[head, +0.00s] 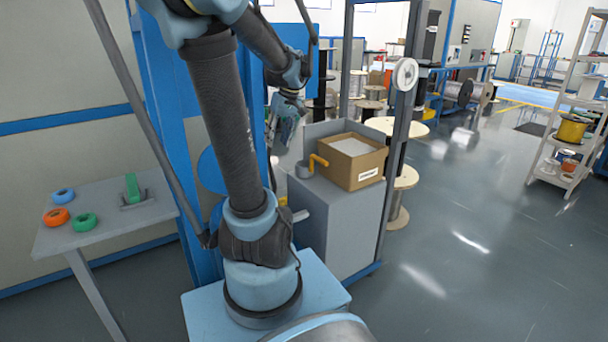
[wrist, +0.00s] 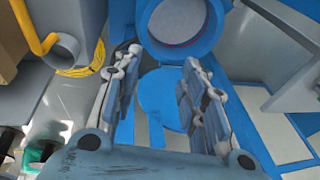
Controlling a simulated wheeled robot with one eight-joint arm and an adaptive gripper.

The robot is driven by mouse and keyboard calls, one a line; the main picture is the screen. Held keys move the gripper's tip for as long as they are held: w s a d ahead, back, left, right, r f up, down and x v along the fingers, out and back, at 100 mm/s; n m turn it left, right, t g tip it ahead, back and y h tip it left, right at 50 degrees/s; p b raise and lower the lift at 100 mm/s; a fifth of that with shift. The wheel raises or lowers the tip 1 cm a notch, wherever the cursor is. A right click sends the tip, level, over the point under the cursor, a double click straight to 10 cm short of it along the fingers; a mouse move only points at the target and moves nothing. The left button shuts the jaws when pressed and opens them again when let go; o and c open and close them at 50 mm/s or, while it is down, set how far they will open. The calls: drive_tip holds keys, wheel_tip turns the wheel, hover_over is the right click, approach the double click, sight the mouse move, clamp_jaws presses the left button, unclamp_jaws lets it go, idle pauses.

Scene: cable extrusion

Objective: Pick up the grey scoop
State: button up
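The grey scoop (head: 303,170) is a small grey cup with an orange-yellow handle. It sits on top of a grey cabinet (head: 345,222), beside a cardboard box (head: 368,170). The scoop also shows in the wrist view (wrist: 66,48) at the upper left, its handle reaching toward the top left corner. My gripper (head: 284,125) is above and a little left of the scoop in the head view. In the wrist view my gripper (wrist: 158,72) is open, with nothing between its fingers; the scoop lies outside the left finger.
The box holds white material and carries a label. Blue machine posts (head: 170,120) stand close left of the cabinet, and a blue round part (wrist: 180,25) lies beyond my fingers. A side table (head: 110,220) holds blue, orange and green rings. Floor at right is open.

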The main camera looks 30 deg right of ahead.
drive_tip(key=w+d, duration=0.2)
drive_tip(key=d, duration=1)
drive_tip(key=t, duration=0.2)
approach(318, 159)
drive_tip(key=shift+w+d+x, duration=0.15)
drive_tip(key=shift+x, duration=1.7)
drive_tip(key=shift+w+d+x, duration=0.1)
drive_tip(key=shift+w+x, duration=0.05)
drive_tip(key=shift+x, duration=1.7)
drive_tip(key=shift+w+d+x, duration=0.15)
drive_tip(key=shift+x, duration=1.7)
drive_tip(key=shift+r, duration=0.15)
clamp_jaws()
